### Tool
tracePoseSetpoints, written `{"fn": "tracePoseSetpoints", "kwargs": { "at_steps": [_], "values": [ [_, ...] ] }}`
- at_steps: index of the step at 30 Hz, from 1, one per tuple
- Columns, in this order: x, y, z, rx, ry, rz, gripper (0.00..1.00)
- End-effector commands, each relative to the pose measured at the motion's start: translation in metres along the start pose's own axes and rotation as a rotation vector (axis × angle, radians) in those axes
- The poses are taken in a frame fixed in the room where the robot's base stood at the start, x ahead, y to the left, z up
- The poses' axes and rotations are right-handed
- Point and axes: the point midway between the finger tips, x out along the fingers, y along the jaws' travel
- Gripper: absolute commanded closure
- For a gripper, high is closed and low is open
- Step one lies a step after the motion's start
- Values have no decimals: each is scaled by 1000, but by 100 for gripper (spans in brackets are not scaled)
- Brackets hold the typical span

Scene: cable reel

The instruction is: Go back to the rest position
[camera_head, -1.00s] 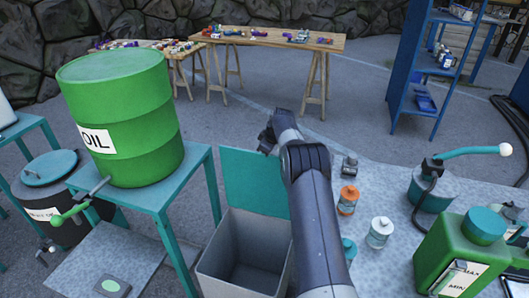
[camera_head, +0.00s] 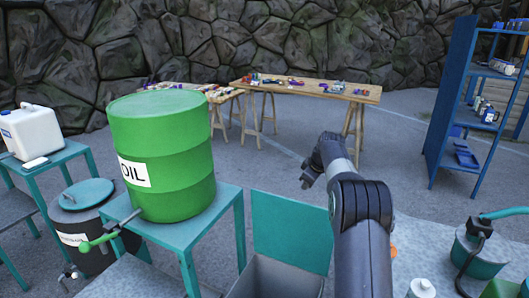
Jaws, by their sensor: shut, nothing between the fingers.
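My gripper (camera_head: 307,181) is at the end of my dark arm, right of the middle of the view. It is small here and points down and to the left, over the open grey floor. It is shut and empty, touching nothing. My arm rises from the lower right edge and hides part of the floor and bench behind it. No cable reel can be made out.
A wooden trestle table (camera_head: 310,90) stands at the back, a blue shelf (camera_head: 462,110) at right. Floor between is clear.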

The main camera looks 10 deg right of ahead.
Motion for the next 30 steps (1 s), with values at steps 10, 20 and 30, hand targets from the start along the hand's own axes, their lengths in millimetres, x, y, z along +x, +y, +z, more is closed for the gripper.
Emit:
{"fn": "tracePoseSetpoints", "kwargs": {
  "at_steps": [10, 20, 30],
  "values": [
    [9, 0, 0, 0, 0, -1, 100],
    [63, 0, 0, 1, -1, -2, 100],
    [105, 0, 0, 0, -1, -2, 100]
  ]
}}
